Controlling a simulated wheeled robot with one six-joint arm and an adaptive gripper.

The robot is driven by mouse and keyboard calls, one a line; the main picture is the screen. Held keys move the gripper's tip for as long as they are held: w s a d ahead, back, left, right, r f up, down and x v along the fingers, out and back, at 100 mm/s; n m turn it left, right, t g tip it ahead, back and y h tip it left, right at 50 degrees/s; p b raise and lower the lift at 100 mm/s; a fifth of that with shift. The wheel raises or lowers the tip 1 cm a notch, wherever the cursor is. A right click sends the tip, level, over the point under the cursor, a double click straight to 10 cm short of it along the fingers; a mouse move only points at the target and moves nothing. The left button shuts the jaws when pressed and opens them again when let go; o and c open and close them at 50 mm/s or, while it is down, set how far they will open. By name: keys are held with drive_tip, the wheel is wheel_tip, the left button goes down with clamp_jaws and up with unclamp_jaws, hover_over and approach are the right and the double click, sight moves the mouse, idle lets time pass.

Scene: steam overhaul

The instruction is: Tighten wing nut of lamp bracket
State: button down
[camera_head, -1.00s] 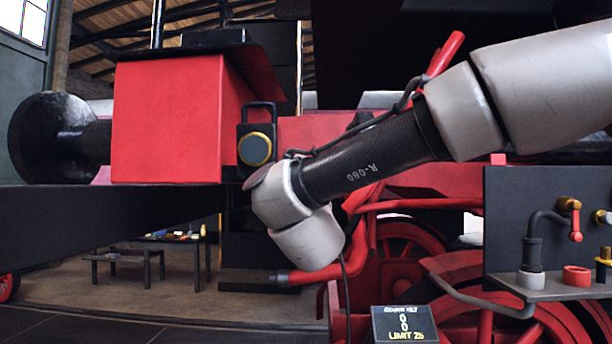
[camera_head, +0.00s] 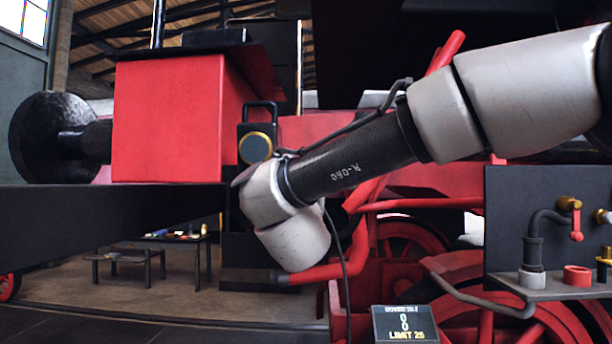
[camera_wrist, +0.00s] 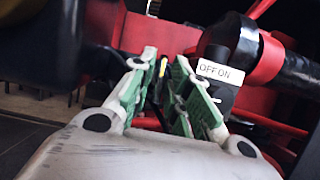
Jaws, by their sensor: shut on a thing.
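The lamp (camera_head: 256,146), black with a brass-rimmed lens and a top handle, stands beside the red box in the head view. My wrist is just below and right of it; my fingers are hidden there. In the wrist view my gripper (camera_wrist: 165,66) has its green-padded fingers closed around a narrow dark piece with a yellow edge, which appears to be the wing nut (camera_wrist: 163,68). Most of it is hidden between the pads. The bracket cannot be made out clearly.
A black pipe (camera_wrist: 292,68) and a lever with an OFF ON label (camera_wrist: 220,72) are close right of my fingers. A red pipe (camera_head: 322,271) runs below my wrist. A valve panel (camera_head: 505,215) stands at right, and a small sign (camera_head: 404,323) at the bottom.

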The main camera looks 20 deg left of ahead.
drive_tip(key=c, duration=1.6)
unclamp_jaws()
drive_tip(key=v, duration=1.2)
